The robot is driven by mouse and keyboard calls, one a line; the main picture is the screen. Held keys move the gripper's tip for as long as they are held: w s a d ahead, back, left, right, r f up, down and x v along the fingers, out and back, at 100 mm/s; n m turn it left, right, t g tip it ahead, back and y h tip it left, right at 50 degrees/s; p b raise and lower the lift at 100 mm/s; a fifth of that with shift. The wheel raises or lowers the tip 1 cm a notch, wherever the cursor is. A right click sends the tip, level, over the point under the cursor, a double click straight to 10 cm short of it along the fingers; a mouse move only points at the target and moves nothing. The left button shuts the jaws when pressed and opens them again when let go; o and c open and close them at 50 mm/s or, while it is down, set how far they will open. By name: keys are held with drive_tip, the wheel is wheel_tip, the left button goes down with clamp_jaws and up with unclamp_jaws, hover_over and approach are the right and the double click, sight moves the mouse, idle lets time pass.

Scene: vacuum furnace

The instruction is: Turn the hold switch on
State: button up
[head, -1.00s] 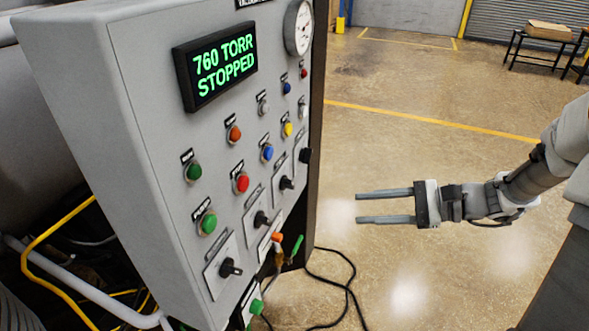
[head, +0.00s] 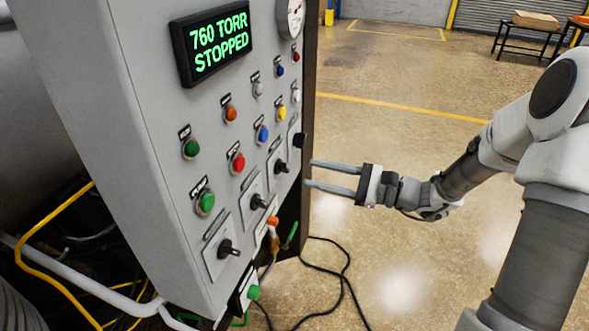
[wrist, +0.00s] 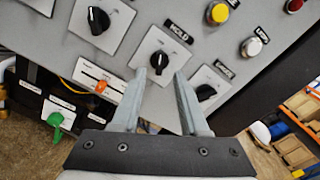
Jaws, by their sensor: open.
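The hold switch (wrist: 158,60) is a black rotary knob on a white square plate, with a HOLD label at its upper right in the wrist view. In the head view it appears to be the third knob (head: 281,167) from the near end of the panel's row. My gripper (wrist: 160,75) is open and empty, its two fingers pointing at the panel. In the wrist view the fingertips lie on either side of the knob's lower part; contact cannot be told. In the head view my gripper (head: 309,173) is at the panel's right edge.
Other black knobs flank it, one (wrist: 206,93) close to the right finger and one (wrist: 97,20) to the left. Coloured buttons (head: 237,163) sit above. The display (head: 212,41) reads 760 TORR STOPPED. The floor at right is open.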

sight(287, 168)
drive_tip(key=x, duration=0.5)
drive_tip(key=shift+w+a, duration=0.1)
drive_tip(key=shift+a, duration=0.3)
clamp_jaws()
